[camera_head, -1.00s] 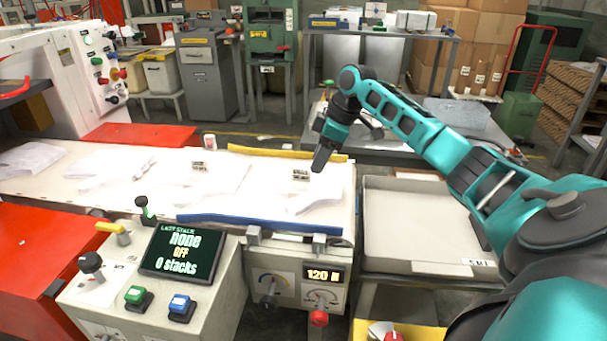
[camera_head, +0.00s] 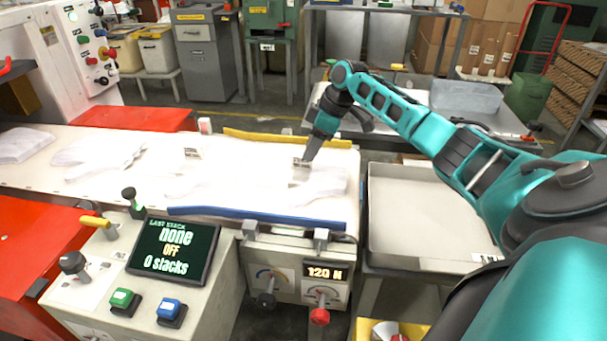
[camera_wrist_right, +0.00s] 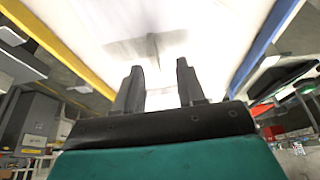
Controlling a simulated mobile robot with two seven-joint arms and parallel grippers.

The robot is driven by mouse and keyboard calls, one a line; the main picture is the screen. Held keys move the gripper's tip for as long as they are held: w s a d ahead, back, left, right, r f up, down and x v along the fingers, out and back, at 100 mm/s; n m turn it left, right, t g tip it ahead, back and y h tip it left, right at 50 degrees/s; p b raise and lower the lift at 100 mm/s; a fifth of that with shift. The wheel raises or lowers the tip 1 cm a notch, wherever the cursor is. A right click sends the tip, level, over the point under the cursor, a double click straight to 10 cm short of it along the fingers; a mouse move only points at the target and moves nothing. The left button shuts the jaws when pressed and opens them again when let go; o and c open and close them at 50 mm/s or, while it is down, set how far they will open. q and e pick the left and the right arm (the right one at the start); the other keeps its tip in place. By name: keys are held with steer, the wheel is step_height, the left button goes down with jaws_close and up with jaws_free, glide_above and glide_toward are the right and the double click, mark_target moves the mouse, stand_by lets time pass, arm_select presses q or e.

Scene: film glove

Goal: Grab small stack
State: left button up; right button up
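Thin, pale glove stacks lie flat on a long white table (camera_head: 240,190). One stack (camera_head: 325,185) is at its right end, with a small printed tag (camera_head: 301,166) at its upper left. Another stack (camera_head: 100,155) lies further left. My right gripper (camera_head: 308,157) points down at the right-end stack, with its tip beside the tag; I cannot tell whether it touches. In the right wrist view the two fingers (camera_wrist_right: 158,84) stand apart over the white surface, with nothing clearly between them. My left gripper is out of view.
A blue bar (camera_head: 255,216) runs along the table's near edge and a yellow bar (camera_head: 285,139) along the far edge. An empty grey tray (camera_head: 410,215) stands to the right. A control box with a screen (camera_head: 173,250) reading "0 stacks" is in front.

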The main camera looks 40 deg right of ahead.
mark_target(294, 170)
steer(key=shift+w+b+x, duration=0.2)
steer(key=shift+b+x, duration=0.1)
steer(key=shift+x, duration=1)
steer(key=shift+w+b+x, duration=0.25)
steer(key=shift+x, duration=1.1)
steer(key=shift+d+r, duration=0.1)
steer(key=shift+d, duration=0.1)
steer(key=shift+c, duration=0.3)
jaws_close()
